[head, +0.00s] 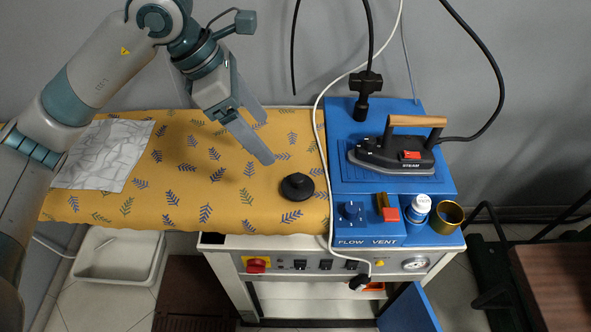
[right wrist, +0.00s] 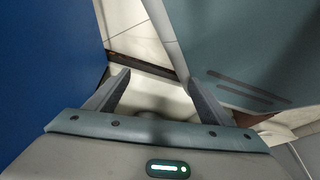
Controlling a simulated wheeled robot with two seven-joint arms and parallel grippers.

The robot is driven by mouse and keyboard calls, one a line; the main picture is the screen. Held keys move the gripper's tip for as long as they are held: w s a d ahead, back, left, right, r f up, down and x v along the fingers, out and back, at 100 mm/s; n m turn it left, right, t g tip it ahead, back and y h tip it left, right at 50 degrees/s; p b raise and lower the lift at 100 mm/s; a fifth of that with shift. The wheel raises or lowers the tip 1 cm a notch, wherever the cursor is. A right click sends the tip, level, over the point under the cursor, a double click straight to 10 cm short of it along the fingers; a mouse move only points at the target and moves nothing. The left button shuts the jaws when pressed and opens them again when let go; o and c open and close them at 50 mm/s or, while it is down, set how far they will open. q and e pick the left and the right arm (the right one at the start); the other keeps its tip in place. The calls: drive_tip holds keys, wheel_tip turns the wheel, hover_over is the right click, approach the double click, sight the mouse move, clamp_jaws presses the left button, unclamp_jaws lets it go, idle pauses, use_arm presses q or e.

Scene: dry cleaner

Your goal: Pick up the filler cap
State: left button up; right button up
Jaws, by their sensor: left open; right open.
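The filler cap is most likely the round black knobbed piece (head: 297,186) lying on the yellow leaf-patterned ironing board (head: 190,205) near its right end, in the head view. My left gripper (head: 268,140) is open and empty. It hangs above the board, up and to the left of the black cap, apart from it. My right gripper (right wrist: 158,88) is open and empty in the right wrist view, pointing down toward pale floor. The right gripper does not show in the head view.
A white cable (head: 317,120) runs down beside the cap. A folded grey cloth (head: 105,155) lies at the board's left.

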use_arm(q)
drive_tip(key=shift+w+a+r, duration=0.1)
drive_tip(key=shift+w+a, duration=0.05)
drive_tip(key=shift+a, duration=0.1)
use_arm(e)
drive_tip(key=shift+s, duration=0.2)
use_arm(q)
drive_tip(key=p, duration=0.4)
hover_over(294, 176)
drive_tip(key=a, duration=0.2)
wheel_tip(294, 176, down, 10)
drive_tip(key=shift+d+f, duration=0.15)
drive_tip(key=shift+f, duration=0.45)
use_arm(e)
drive_tip(key=s+d+g+h, duration=0.1)
drive_tip(key=s+d+g, duration=0.2)
drive_tip(key=s, duration=1)
drive_tip(key=shift+d+f+g, duration=0.3)
drive_tip(key=shift+d, duration=0.8)
drive_tip(key=shift+r, duration=0.15)
